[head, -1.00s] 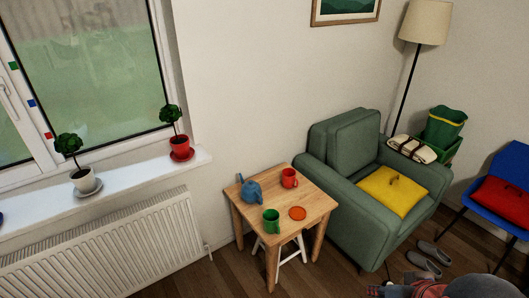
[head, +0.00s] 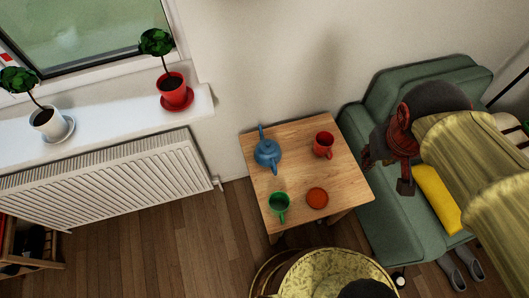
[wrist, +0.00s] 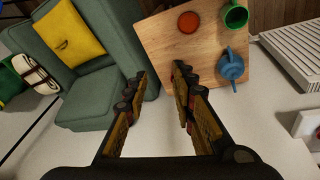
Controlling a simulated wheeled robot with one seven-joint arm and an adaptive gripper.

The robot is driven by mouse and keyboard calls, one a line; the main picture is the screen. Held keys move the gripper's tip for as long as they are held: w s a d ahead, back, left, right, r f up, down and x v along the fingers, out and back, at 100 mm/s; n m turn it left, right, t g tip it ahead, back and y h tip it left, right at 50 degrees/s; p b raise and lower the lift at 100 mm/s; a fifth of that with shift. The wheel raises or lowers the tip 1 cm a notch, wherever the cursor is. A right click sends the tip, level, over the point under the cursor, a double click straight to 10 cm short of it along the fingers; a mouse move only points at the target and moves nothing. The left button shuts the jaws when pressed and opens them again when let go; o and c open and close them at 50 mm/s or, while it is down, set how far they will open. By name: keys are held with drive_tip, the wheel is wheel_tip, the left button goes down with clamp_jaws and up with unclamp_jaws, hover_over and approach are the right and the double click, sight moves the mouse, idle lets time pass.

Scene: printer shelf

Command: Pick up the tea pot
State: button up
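The blue tea pot (head: 267,153) stands upright at the left of the small wooden table, its handle toward the wall and its spout toward the room. It also shows in the wrist view (wrist: 230,66), right of the fingers and apart from them. My gripper (head: 385,170) is in the air to the right of the table, in front of the green armchair. In the wrist view my gripper (wrist: 160,76) has its fingers spread with nothing held between them.
The armchair (head: 376,112) stands close on the right. A radiator (head: 110,180) and windowsill with potted plants are left.

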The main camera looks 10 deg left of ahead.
drive_tip(key=w+a+f+n+h, duration=0.45)
drive_tip(key=a+f, duration=0.35)
drive_tip(key=f, duration=0.2)
drive_tip(key=w+a+f+n+h, duration=0.3)
drive_tip(key=w+a+f+n, duration=0.25)
drive_tip(key=a+f, duration=0.4)
drive_tip(key=s+a+f+n+t, duration=0.2)
drive_tip(key=a+f+n+t, duration=0.1)
drive_tip(key=f, duration=0.4)
drive_tip(key=s+a+f+n+t, duration=0.2)
drive_tip(key=a+f+n+t, duration=0.1)
drive_tip(key=a+f, duration=0.2)
drive_tip(key=s+a+f+n+t+y, duration=0.1)
drive_tip(key=a+f+n, duration=0.3)
drive_tip(key=f, duration=0.6)
drive_tip(key=shift+s+a+t, duration=0.4)
drive_tip(key=shift+s+t, duration=0.35)
drive_tip(key=shift+t, duration=0.15)
drive_tip(key=shift+f, duration=0.25)
drive_tip(key=shift+b+x, duration=0.3)
drive_tip(key=shift+x, duration=0.55)
drive_tip(key=b+x, duration=0.2)
drive_tip(key=x, duration=0.3)
drive_tip(key=shift+w+d+f, duration=0.2)
drive_tip(key=shift+w+d, duration=0.05)
drive_tip(key=shift+d, duration=0.1)
drive_tip(key=shift+c, duration=0.5)
